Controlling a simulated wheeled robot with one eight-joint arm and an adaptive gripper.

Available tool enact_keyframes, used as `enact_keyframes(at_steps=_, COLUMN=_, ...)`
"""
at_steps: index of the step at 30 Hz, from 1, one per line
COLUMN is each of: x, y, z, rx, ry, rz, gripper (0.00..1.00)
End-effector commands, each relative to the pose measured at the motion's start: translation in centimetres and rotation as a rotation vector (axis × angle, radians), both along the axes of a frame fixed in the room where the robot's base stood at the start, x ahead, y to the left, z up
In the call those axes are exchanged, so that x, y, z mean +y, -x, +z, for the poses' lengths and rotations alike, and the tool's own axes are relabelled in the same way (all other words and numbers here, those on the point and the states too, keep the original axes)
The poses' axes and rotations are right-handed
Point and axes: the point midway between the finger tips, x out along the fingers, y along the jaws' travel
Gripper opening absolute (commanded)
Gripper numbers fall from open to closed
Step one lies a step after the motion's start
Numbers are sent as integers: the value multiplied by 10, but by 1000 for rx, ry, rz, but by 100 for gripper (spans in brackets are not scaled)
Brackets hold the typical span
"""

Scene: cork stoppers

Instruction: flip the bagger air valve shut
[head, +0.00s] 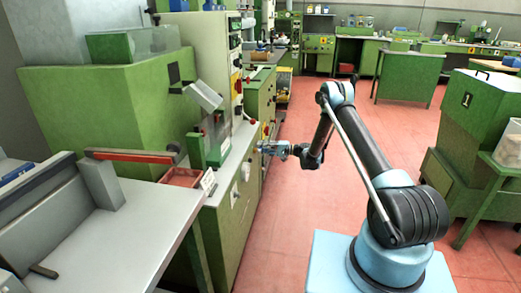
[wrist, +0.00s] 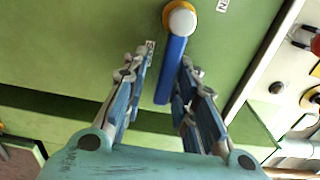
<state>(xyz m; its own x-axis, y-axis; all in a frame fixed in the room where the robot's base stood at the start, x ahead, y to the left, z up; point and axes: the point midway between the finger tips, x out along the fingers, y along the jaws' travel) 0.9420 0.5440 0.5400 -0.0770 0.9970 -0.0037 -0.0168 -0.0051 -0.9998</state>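The air valve shows in the wrist view, with a blue lever (wrist: 173,68) hanging down and slightly left from a round white and orange pivot (wrist: 180,19) on a green panel (wrist: 90,35). My gripper (wrist: 166,56) is open, with one finger on each side of the lever's lower part. Gaps show between the lever and both fingers, though I cannot tell the depth. In the head view my gripper (head: 262,148) reaches left to the front of the green cabinet beside the bench. I cannot make out the valve there.
In the wrist view small labels (wrist: 222,5) sit by the valve, and a pale panel with red and black knobs (wrist: 305,38) is at right. In the head view a grey bench (head: 140,215) and red tray (head: 182,177) are left. The red floor (head: 305,205) below my arm is clear.

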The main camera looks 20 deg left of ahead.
Motion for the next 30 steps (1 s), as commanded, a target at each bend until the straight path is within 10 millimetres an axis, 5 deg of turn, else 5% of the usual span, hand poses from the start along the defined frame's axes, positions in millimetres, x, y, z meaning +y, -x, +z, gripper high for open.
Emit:
enact_keyframes(at_steps=14, x=-4, y=3, z=2, rx=0, ry=-3, rz=7, gripper=33)
enact_keyframes(at_steps=30, x=-96, y=-5, z=1, rx=0, ry=-2, rz=5, gripper=33)
